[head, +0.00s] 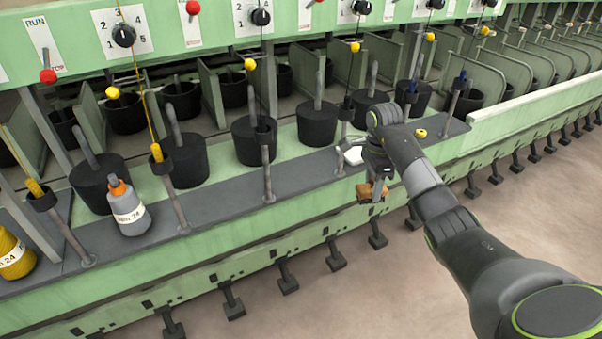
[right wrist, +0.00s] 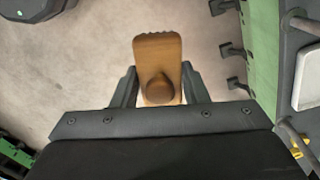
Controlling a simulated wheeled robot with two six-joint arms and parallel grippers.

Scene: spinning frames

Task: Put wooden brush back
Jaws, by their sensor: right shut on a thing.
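The wooden brush (head: 371,191) is brown, with a rounded knob on a flat block. My right gripper (head: 378,178) is shut on it and holds it in the air in front of the machine's grey shelf edge. In the right wrist view the brush (right wrist: 158,70) sits between the two fingers of the right gripper (right wrist: 158,92), knob facing the camera, over the floor. My left gripper is not in view.
The grey shelf (head: 232,196) runs along the green spinning frame. Pedals (head: 287,280) line the frame below.

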